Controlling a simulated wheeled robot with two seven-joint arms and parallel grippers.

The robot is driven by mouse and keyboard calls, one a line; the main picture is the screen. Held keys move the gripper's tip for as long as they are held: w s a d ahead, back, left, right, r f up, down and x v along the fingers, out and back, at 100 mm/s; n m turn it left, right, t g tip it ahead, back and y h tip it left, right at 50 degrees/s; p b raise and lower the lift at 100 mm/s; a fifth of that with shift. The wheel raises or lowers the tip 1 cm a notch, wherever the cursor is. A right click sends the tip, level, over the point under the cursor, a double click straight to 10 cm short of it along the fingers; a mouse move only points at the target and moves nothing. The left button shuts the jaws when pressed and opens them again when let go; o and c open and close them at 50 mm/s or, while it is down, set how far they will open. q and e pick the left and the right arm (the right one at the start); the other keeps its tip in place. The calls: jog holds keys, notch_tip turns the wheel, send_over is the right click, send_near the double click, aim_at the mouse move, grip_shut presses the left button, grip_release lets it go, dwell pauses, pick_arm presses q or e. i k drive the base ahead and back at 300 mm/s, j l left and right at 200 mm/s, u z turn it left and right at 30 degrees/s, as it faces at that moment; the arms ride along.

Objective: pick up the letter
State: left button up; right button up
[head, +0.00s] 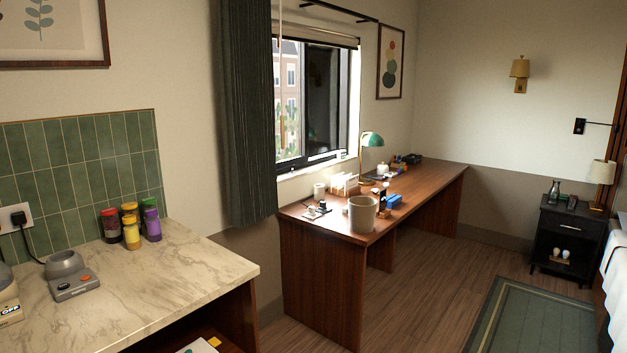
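No letter can be made out for certain. White upright papers (345,184) stand near the window end of the wooden desk (425,193); they may be envelopes or letters in a holder, but they are too small to tell. A flat item (317,211) with small things on it lies at the desk's near left corner. Neither of my grippers is in view.
A beige bin or cup (362,214) stands at the desk's front edge, with a green lamp (372,140) behind. A marble counter (160,277) with several jars is at left. Wooden floor (420,290) lies open between the desk and the green rug (535,320).

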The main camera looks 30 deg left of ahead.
aim_at(351, 183)
jog(key=i+u, duration=0.45)
jog(key=u, duration=0.2)
jog(key=i+l+u, duration=0.25)
jog(key=i, duration=0.3)
jog(key=i+l+u, duration=0.2)
jog(key=i+l, duration=0.2)
jog(key=i, duration=0.15)
jog(key=i+l, duration=0.55)
jog(key=i, duration=0.15)
jog(key=i+l, duration=0.55)
jog(key=i, duration=0.2)
jog(key=j+u, duration=0.05)
